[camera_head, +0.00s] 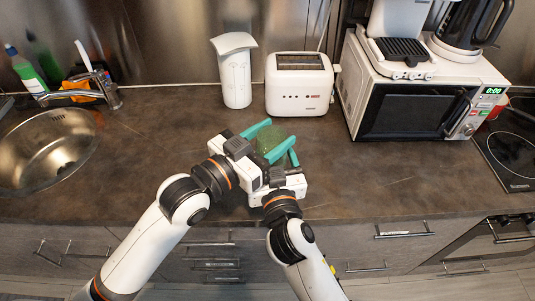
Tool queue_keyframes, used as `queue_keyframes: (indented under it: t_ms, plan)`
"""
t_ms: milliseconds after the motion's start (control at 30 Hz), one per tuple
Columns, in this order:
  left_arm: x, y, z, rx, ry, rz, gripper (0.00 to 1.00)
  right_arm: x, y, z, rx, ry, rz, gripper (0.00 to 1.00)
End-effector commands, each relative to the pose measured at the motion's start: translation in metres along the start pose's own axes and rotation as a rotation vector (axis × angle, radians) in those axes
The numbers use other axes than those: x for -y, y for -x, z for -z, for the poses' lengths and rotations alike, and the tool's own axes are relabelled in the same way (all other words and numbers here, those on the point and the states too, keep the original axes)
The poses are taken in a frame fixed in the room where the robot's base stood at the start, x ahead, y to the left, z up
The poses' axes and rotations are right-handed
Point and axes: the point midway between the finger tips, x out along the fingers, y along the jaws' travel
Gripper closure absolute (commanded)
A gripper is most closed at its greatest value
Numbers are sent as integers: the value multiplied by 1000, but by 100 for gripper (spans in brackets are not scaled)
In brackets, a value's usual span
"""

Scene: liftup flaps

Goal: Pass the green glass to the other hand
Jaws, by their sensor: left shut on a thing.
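The green glass (268,140) is held above the dark counter, in front of the toaster. It is partly hidden by teal fingers. My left gripper (268,138) comes in from the left and is shut on the glass, one finger on either side. My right gripper (289,161) is just below and to the right, close against the left one. One of its teal fingertips shows beside the glass. Its other finger is hidden behind the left gripper, so I cannot tell whether it is open or touches the glass.
A white toaster (299,89) and a white paper-towel-like holder (235,78) stand at the back. A microwave (408,108) with a coffee maker and a black kettle (470,25) on top is right. The sink (45,150) is left. The counter between is clear.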

Motion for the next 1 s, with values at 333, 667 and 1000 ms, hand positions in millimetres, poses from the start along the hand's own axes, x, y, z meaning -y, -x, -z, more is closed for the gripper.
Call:
queue_keyframes:
  t_ms: [333, 667, 1000]
  plan:
    - [0, 0, -1, 2, 0, 0, 95, 0, 0, 0, 0, 0, -1, 48]
    - [0, 0, -1, 3, 1, 1, 24, -1, 1, -1, 3, -1, -4, 74]
    - [0, 4, 0, 0, 0, 0, 24, 0, 0, -1, 3, 0, -1, 74]
